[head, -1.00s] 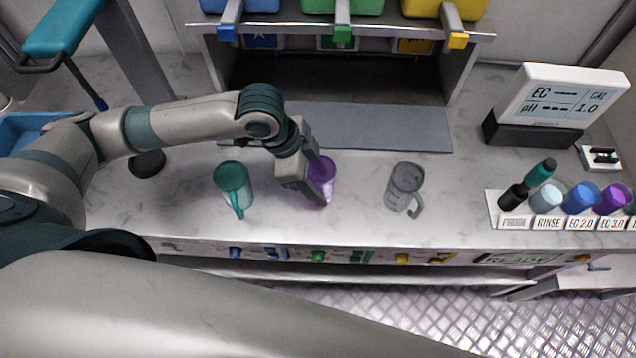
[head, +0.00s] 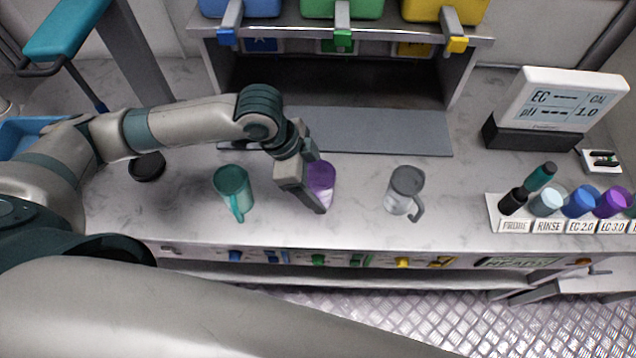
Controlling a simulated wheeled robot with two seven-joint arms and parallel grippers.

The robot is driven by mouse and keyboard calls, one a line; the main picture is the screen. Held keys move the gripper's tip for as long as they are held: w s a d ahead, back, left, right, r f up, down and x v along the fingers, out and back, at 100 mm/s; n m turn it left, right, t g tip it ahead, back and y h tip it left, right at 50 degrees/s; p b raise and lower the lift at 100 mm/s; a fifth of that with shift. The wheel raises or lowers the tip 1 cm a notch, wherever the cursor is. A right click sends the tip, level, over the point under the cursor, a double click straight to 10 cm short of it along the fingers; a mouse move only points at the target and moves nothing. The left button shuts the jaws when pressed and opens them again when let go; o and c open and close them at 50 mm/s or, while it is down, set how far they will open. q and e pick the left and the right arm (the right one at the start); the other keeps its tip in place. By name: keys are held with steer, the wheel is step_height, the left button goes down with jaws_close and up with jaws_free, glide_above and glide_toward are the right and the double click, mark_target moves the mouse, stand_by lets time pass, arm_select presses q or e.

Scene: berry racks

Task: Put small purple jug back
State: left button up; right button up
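The small purple jug (head: 322,178) stands on the marble counter in the head view, between a teal jug (head: 234,188) and a grey jug (head: 405,186). My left gripper (head: 312,192) points down at the purple jug's left side and covers part of it. A finger lies across the jug's near left side. The jug's handle is hidden, and I cannot see whether the fingers are closed on it. My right gripper is out of view.
A grey mat (head: 400,132) lies behind the jugs, before a rack with blue, green and yellow containers. At right are a meter display (head: 565,105) and a labelled tray (head: 515,226) of small cups and probes. The counter between the purple and grey jugs is clear.

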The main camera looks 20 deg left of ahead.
arm_select(q)
steer(key=b+v, duration=0.2)
steer(key=v, duration=0.9)
steer(key=shift+a+r, duration=0.2)
stand_by(0.4)
